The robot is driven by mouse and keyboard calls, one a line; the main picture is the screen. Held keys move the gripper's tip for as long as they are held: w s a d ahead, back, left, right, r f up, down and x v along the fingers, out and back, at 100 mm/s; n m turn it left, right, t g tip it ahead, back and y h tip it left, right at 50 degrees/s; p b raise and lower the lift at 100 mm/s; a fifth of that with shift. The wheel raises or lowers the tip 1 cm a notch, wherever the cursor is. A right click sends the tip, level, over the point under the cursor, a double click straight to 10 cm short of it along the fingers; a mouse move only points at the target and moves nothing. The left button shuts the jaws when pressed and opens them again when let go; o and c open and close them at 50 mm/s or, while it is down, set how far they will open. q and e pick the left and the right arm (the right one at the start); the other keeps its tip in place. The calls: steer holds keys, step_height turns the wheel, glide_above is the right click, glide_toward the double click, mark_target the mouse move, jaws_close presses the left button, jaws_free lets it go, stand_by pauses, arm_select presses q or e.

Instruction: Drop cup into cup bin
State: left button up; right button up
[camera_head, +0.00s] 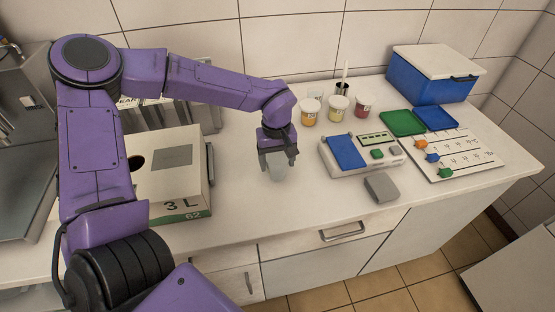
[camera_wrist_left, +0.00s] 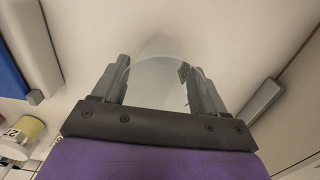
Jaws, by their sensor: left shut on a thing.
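My left gripper (camera_head: 277,157) points down over the counter, between the white box and the scale-like device. It is shut on a clear, translucent cup (camera_head: 277,173). In the left wrist view the cup (camera_wrist_left: 157,80) sits between the two grey fingers, its rounded edge showing. I cannot tell from the head view whether the cup's lower end touches the counter. My right gripper is not in view.
A grey device with a blue top (camera_head: 345,152) stands right of the gripper. Lidded jars (camera_head: 338,108) stand behind it. A blue lidded bin (camera_head: 430,80), green tray (camera_head: 402,123) and white board (camera_head: 465,155) fill the right side.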

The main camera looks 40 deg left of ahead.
arm_select(q)
steer(key=shift+s+f, duration=0.25)
steer(key=shift+s, duration=0.1)
steer(key=shift+w+d+f, duration=0.1)
steer(key=shift+w+f, duration=0.05)
steer(key=shift+w, duration=0.1)
steer(key=o, duration=0.9)
steer(key=shift+o, duration=1.4)
steer(key=shift+s, duration=0.1)
